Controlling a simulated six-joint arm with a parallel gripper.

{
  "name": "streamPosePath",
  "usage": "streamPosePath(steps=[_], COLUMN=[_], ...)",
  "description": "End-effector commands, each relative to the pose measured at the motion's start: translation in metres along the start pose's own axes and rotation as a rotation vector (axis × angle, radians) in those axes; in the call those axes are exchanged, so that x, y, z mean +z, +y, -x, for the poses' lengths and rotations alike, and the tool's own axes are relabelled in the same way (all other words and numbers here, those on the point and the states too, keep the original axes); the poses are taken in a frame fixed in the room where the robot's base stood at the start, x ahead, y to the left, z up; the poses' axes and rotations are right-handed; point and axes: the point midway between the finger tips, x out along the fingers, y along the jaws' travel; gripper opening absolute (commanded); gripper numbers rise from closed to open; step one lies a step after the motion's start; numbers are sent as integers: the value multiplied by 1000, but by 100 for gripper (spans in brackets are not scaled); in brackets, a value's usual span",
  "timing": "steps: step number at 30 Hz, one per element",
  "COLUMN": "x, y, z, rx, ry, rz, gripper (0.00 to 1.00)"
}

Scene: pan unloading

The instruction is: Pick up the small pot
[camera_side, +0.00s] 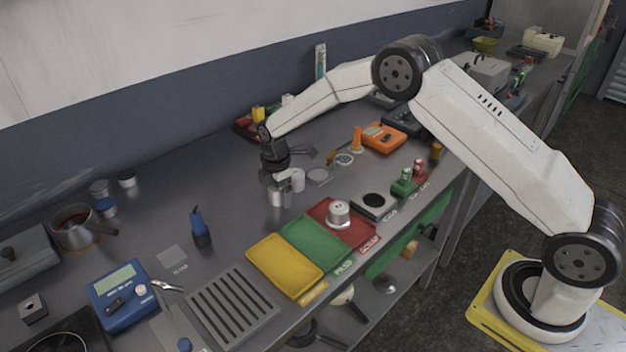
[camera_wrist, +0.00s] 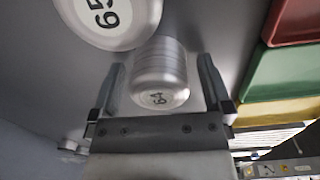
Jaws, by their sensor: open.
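Two small metal pots stand side by side on the grey bench below my gripper (camera_side: 275,180). In the wrist view, a ribbed silver pot marked 64 (camera_wrist: 160,80) lies between the two spread fingers of my gripper (camera_wrist: 160,72), with a gap on each side. A larger-looking pale pot marked 65 (camera_wrist: 112,22) is beside it, outside the fingers at upper left. In the side view, the pots show under the gripper, one (camera_side: 276,198) at front and one (camera_side: 298,180) to its right; I cannot tell which is which. The gripper is open and holds nothing.
A silver pot (camera_side: 339,213) stands on the red tray (camera_side: 326,207), with green (camera_side: 300,232) and yellow (camera_side: 270,262) trays beside it. A round flat disc (camera_side: 319,177) lies right of the pots. The bench is clear to the left, toward a blue-handled tool (camera_side: 200,228).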

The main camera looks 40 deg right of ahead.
Motion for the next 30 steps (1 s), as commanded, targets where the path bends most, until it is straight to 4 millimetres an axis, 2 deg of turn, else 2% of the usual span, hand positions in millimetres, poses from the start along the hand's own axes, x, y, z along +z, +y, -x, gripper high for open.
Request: streamPosePath(steps=[8,15,16,17,30], x=[0,0,0,0,0], y=[0,0,0,0,1], z=[0,1,1,1,8], rx=[0,0,0,1,2], ry=[0,0,0,0,0], rz=[0,0,0,0,0], gripper=[100,24,14,10,10])
